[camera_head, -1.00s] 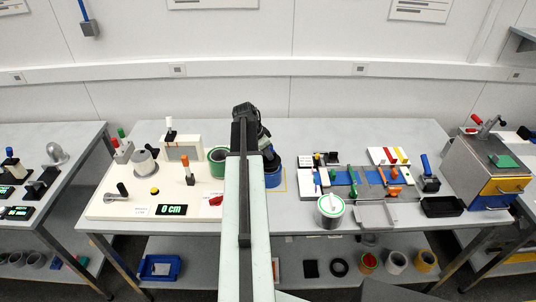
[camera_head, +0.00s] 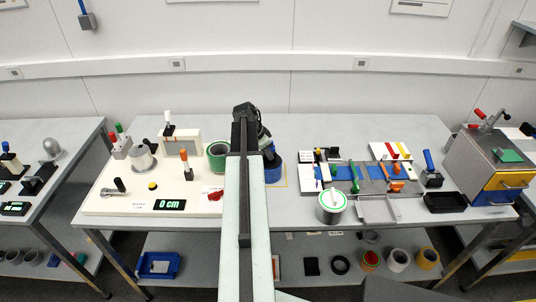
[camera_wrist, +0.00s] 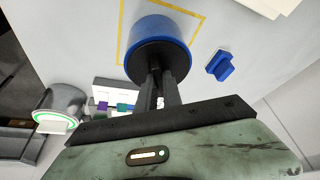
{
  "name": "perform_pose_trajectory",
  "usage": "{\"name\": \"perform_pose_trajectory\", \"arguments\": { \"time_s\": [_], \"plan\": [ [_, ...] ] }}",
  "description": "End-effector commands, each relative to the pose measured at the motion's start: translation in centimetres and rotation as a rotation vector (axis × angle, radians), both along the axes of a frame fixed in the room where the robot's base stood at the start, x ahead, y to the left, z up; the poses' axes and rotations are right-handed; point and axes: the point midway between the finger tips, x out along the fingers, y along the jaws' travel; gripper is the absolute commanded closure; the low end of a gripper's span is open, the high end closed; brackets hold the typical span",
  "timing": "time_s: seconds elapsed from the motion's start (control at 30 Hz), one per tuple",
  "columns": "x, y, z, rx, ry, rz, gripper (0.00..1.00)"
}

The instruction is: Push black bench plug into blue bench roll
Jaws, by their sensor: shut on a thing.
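The blue bench roll (camera_wrist: 172,28) stands on the grey table within a yellow outline in the wrist view. In the head view the blue roll (camera_head: 274,173) shows partly behind my arm. My gripper (camera_wrist: 160,84) is shut on the black bench plug (camera_wrist: 156,52), which is at the near end of the roll, over its opening. I cannot tell how deep the plug sits, since my fingers and the dark shading hide the contact. In the head view my arm hides the plug.
A green roll (camera_head: 218,155) stands close left of the blue roll. A blue-handled item (camera_wrist: 220,66) lies beside it in the wrist view. A white-lidded can (camera_head: 331,206) and a grey tray (camera_head: 378,209) stand to the right. The table behind is clear.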

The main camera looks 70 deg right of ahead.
Motion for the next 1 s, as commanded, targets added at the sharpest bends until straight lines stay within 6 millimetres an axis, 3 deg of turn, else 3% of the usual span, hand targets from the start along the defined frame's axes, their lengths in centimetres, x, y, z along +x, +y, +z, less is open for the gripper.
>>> {"name": "perform_pose_trajectory", "arguments": {
  "time_s": [0.33, 0.37, 0.43, 0.77, 1.0],
  "plan": [
    [0.0, 0.0, -0.1, 0.0, 0.0, 0.0, 1.0],
    [0.0, 0.0, -0.1, 0.0, 0.0, 0.0, 0.84],
    [0.0, 0.0, -0.1, 0.0, 0.0, 0.0, 0.65],
    [0.0, 0.0, 0.0, 0.0, 0.0, 0.0, 0.65],
    [0.5, 0.7, 2.6, 0.0, 0.0, 0.001, 0.65]
  ]
}}
